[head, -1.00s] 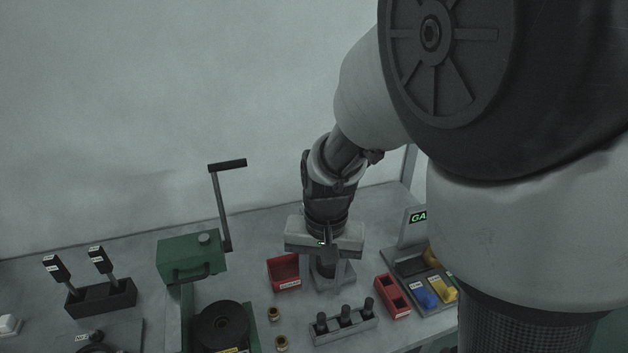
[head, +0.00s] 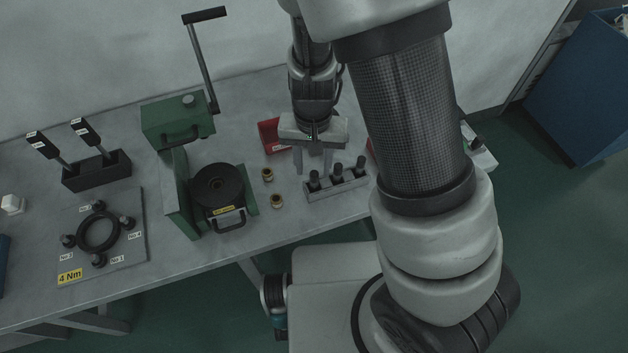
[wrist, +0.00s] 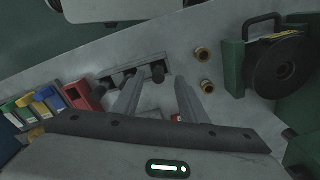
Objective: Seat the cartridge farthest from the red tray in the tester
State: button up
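A pale rack (head: 335,188) at the front of the bench holds three dark upright cylinders; the left one (head: 314,180) also shows in the wrist view (wrist: 158,72). They may be the cartridges; I cannot tell for sure. My gripper (head: 313,168) points down just behind the rack. In the wrist view my gripper (wrist: 159,78) has its fingers apart, with nothing held; the cylinder shows beyond the gap. A red tray (wrist: 82,95) stands beside the rack, mostly hidden by my arm in the head view. Another red bin (head: 270,137) is behind my gripper. I cannot identify the tester.
Two brass cups (head: 267,174) stand left of the rack. A green hand-crank press (head: 178,122) and black round fixture (head: 217,185) are further left. Coloured blocks (wrist: 38,102) lie past the red tray. A ring plate (head: 100,232) and two-handled holder (head: 97,172) are far left.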

aim_at(314, 173)
notch_tip(314, 173, down, 5)
jog(key=shift+w+d+b, duration=0.1)
jog(key=shift+w+b, duration=0.05)
jog(key=shift+b, duration=0.3)
grip_shut()
notch_tip(314, 173, up, 10)
jog(key=w+p, duration=0.1)
jog(key=p, duration=0.1)
jog(key=w+d+r+b, duration=0.1)
jog(key=w+d+b, duration=0.1)
jog(key=w, duration=0.7)
jog(key=w+d+r+b, duration=0.1)
jog(key=w+d, duration=0.1)
jog(key=w, duration=0.8)
notch_tip(314, 173, down, 9)
jog(key=shift+d+f, duration=0.1)
